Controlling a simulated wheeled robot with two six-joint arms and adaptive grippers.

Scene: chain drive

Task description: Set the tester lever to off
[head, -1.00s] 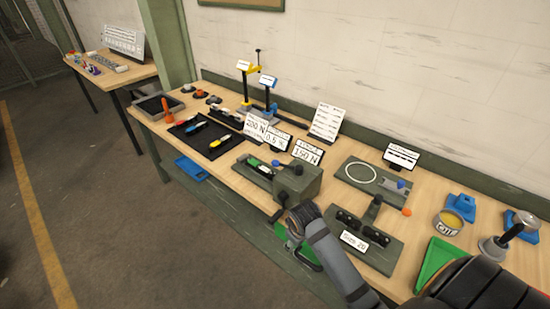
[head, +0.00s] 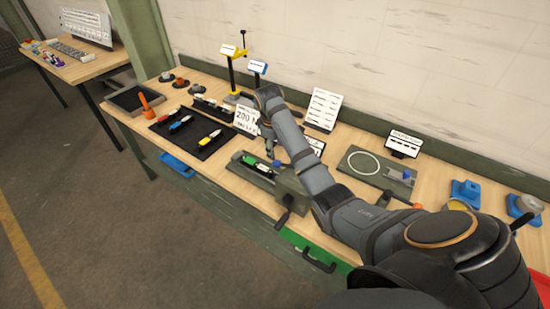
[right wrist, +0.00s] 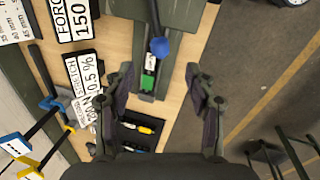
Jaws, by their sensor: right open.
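The tester is a grey-green block (head: 288,188) with a long low bed (head: 237,168) on the bench. A blue ball knob (head: 276,163) shows at the block's left end; it also shows in the right wrist view (right wrist: 159,47). I take it for the lever's knob; its shaft and setting cannot be made out. A green and white piece (right wrist: 149,66) lies beside it in the bed. My right gripper (right wrist: 160,78) is open and empty above the bed, fingers on either side of it, apart from the knob. In the head view the right gripper (head: 269,146) is mostly hidden. My left gripper is not in view.
Number cards (head: 246,119) stand close behind the tester. Blue and yellow stands (head: 235,75) rise behind them. A black tray (head: 190,134) with coloured tools lies left. A crank handle (head: 284,203) juts out at the front. A ring-marked plate (head: 357,162) lies right.

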